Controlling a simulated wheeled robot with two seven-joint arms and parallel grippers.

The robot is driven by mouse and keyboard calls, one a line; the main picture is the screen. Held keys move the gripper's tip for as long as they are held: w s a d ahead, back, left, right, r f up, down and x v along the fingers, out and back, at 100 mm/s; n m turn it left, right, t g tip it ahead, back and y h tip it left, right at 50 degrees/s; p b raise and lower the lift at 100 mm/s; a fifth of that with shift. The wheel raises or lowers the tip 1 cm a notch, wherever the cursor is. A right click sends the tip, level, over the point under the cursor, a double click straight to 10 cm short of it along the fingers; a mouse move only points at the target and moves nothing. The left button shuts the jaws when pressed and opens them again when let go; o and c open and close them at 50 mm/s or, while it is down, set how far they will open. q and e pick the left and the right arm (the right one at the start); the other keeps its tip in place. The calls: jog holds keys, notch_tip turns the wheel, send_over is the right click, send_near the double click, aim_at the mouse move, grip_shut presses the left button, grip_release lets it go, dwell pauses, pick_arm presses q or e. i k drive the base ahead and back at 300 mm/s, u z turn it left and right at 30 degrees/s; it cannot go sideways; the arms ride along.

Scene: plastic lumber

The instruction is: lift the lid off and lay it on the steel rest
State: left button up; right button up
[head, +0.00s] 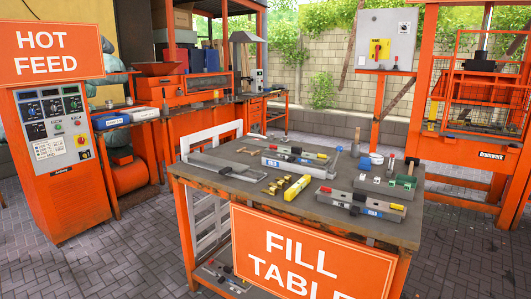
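A long grey metal mould (295,162) with a blue label lies at the back of the fill table (205,178). Yellow and red parts sit on its top. A second grey mould (362,205) with a blue label and red and yellow parts lies at the front right. I cannot tell which piece is the lid, or whether either mould is covered. A flat grey metal piece (212,163) lies at the table's left end and may be the steel rest; I cannot be sure. Neither of my grippers is in view.
Brass-coloured pieces (278,185) and a yellow bar (297,187) lie mid-table. A grey block (385,185), a green-topped piece (407,182) and a blue-and-white round item (376,158) crowd the right. A hot feed cabinet (60,150) stands left and a caged press (480,95) right.

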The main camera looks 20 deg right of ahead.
aim_at(295, 151)
jog(key=u, duration=0.35)
jog(key=i, duration=1.75)
jog(key=z, duration=0.85)
